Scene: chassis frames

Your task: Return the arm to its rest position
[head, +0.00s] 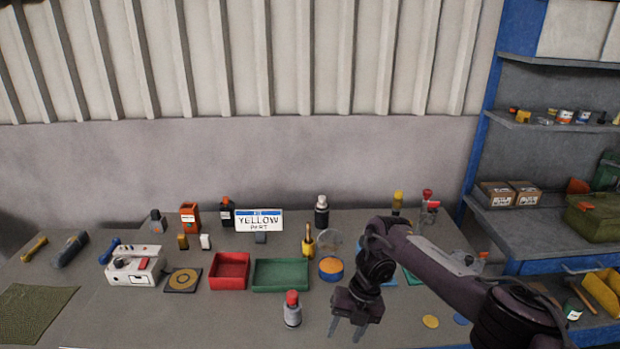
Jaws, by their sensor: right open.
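My right arm comes in from the lower right and reaches over the right half of the table. My right gripper (348,331) points down near the table's front, open, with nothing between its fingers. A grey bottle with a red cap (292,309) stands upright to the left of the gripper, apart from it. My left gripper is not in view.
A red tray (230,286) and a green tray (254,275) lie mid-table. A white box device (134,266) stands left. Blue shelving (510,267) is at the right.

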